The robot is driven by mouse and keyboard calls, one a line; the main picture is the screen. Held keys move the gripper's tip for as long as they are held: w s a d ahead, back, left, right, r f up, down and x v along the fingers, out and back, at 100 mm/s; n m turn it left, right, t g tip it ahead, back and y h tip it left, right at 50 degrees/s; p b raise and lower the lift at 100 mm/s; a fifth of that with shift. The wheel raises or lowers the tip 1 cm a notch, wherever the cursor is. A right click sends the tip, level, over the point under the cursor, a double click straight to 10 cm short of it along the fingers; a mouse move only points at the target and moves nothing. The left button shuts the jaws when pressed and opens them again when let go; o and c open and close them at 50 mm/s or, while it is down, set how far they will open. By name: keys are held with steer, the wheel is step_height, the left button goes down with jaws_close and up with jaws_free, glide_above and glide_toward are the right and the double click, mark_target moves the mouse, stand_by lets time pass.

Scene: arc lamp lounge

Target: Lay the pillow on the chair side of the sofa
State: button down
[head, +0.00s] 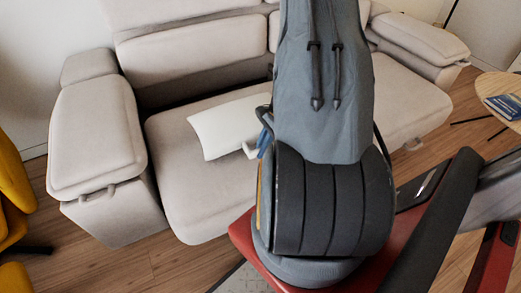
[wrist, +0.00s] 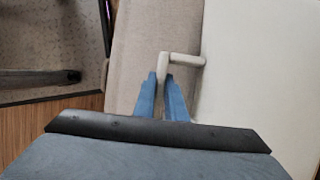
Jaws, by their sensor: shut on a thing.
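The white pillow (head: 228,125) is over the beige sofa's seat (head: 178,165), left of the seat's middle in the head view. I cannot tell whether it rests on the seat or hangs just above it. In the wrist view the pillow (wrist: 262,75) fills the right side, and its pale bent handle (wrist: 186,58) sticks out to the left. My gripper (wrist: 162,82) has its blue fingers shut on this handle. In the head view my arm hides part of the pillow and the sofa's middle. A yellow chair (head: 14,190) stands beyond the sofa's left armrest (head: 95,135).
The sofa's right armrest (head: 422,40) is at the upper right. A round wooden table (head: 492,88) with a blue book (head: 505,105) stands at the right. The seat is clear between the pillow and the left armrest. Wood floor (head: 165,262) shows in front.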

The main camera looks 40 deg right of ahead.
steer(key=shift+f, duration=0.1)
steer(key=c, duration=1.8)
jaws_free()
steer(key=p+v, duration=0.1)
steer(key=v, duration=1.1)
steer(key=w+a+r+n+g+h, duration=0.1)
steer(key=a+r+n+h, duration=0.1)
steer(key=a+r+n, duration=1)
steer(key=s+a+r+n+h, duration=0.1)
steer(key=s+a+r+n, duration=0.2)
steer(key=a, duration=0.5)
steer(key=s+a+r+n+h, duration=0.1)
steer(key=s+a+r+n, duration=0.3)
steer(key=a, duration=0.3)
steer(key=shift+s+a+r+n, duration=0.25)
steer(key=shift+a+r+n, duration=0.15)
steer(key=shift+r+n, duration=0.25)
